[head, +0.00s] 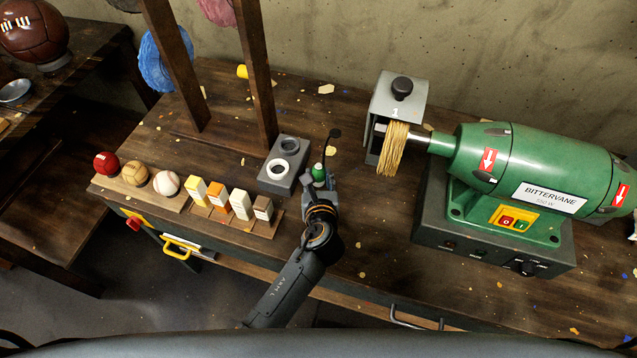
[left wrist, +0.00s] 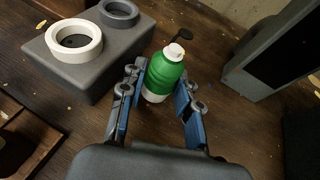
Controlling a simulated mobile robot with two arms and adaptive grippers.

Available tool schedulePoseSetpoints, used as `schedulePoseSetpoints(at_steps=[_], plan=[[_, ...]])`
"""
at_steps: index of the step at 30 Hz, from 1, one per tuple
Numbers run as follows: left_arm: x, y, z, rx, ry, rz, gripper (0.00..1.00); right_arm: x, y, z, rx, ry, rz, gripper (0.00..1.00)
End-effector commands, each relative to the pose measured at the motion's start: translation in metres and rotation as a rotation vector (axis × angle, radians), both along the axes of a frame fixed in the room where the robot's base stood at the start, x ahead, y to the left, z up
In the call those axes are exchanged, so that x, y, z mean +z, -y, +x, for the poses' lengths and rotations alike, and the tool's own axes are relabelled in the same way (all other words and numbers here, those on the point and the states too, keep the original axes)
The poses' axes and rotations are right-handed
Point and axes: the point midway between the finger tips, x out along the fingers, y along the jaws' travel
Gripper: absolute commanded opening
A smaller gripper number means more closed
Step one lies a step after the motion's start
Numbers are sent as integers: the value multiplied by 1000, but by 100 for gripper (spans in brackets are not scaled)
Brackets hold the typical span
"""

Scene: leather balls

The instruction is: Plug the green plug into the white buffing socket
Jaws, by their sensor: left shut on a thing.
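The green plug (head: 319,171) is a small green cylinder with a white tip and a pale lower end. My left gripper (head: 318,184) is shut on it. In the left wrist view, the green plug (left wrist: 160,74) stands between the two blue-grey fingers of the left gripper (left wrist: 161,84). The white buffing socket (head: 278,177) is a white ring on a grey block, just left of the plug. It also shows in the left wrist view (left wrist: 63,58), at the upper left, apart from the plug. Whether the plug's bottom touches the bench is unclear. My right gripper is out of view.
A grey-ringed socket (head: 289,141) sits behind the white one on the same grey block (head: 292,181). A green buffing machine (head: 510,160) stands at right. Several balls and small blocks line the bench front at left. A wooden post (head: 257,80) rises behind the block.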

Motion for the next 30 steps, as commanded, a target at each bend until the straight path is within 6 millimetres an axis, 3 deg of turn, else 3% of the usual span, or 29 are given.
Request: schedulePoseSetpoints(at_steps=[4,6,14,15,18,30], plan=[[-26,0,4,-1,-3,3,0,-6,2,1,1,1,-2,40],[-27,0,5,-1,-2,4,0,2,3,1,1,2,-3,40],[-33,-1,4,1,-3,1,0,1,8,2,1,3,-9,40],[-34,-1,3,0,-4,2,38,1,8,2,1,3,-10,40],[-34,-1,4,0,-4,2,55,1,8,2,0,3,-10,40],[-38,0,4,0,-2,0,55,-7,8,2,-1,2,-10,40]])
